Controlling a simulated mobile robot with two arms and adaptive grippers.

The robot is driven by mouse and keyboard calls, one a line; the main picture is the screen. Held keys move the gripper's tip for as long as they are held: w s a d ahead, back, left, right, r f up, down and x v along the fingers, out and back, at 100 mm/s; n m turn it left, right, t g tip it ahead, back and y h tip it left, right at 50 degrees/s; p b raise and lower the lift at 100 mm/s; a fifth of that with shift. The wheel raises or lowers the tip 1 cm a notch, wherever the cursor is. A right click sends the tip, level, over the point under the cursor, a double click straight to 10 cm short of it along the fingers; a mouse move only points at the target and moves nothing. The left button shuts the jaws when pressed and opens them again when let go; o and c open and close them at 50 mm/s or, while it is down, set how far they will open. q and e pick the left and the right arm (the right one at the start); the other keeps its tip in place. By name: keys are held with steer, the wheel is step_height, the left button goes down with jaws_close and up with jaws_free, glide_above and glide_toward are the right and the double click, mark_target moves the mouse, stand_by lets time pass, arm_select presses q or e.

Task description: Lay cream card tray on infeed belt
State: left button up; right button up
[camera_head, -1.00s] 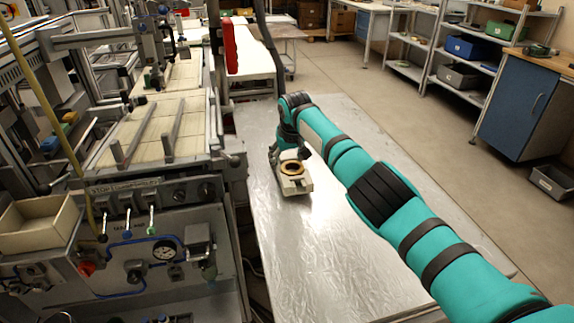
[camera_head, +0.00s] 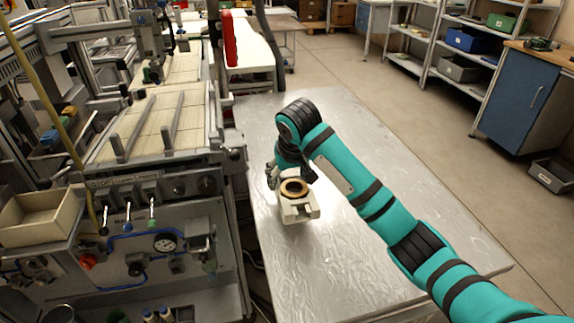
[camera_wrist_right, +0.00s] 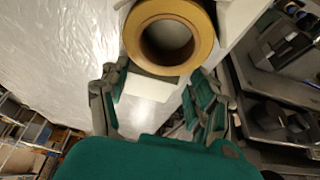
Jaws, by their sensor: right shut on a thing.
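My right gripper (camera_head: 290,176) is shut on a small cream card tray (camera_head: 300,212), holding it by its far end over the metal table. A tan tape reel with a dark ring (camera_head: 294,188) lies flat in the tray. I cannot tell how high the tray is above the table. The infeed belt (camera_head: 150,128), with cream slats and two grey rails, is to the left and looks empty. My left gripper is out of view.
The metal table (camera_head: 370,255) is otherwise bare. A control panel (camera_head: 150,245) with levers and a gauge stands at the near left, with an open cream box (camera_head: 40,218) beside it. A red upright part (camera_head: 229,40) rises behind the belt. Shelves stand at the right.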

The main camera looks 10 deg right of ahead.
mark_target(308, 200)
steer(key=shift+s+a+r, duration=0.1)
steer(key=shift+s+a, duration=0.1)
steer(key=shift+s, duration=0.8)
steer(key=s+d+r+p, duration=0.1)
steer(key=s, duration=0.1)
steer(key=s+d+r, duration=0.1)
steer(key=s, duration=0.1)
steer(key=s+d+r+p, duration=0.1)
steer(key=s, duration=0.2)
steer(key=shift+r+p, duration=0.35)
steer(key=s+d+r+p, duration=0.1)
steer(key=s+p, duration=0.1)
steer(key=s, duration=0.7)
steer(key=shift+s+d, duration=0.25)
steer(key=shift+s, duration=0.05)
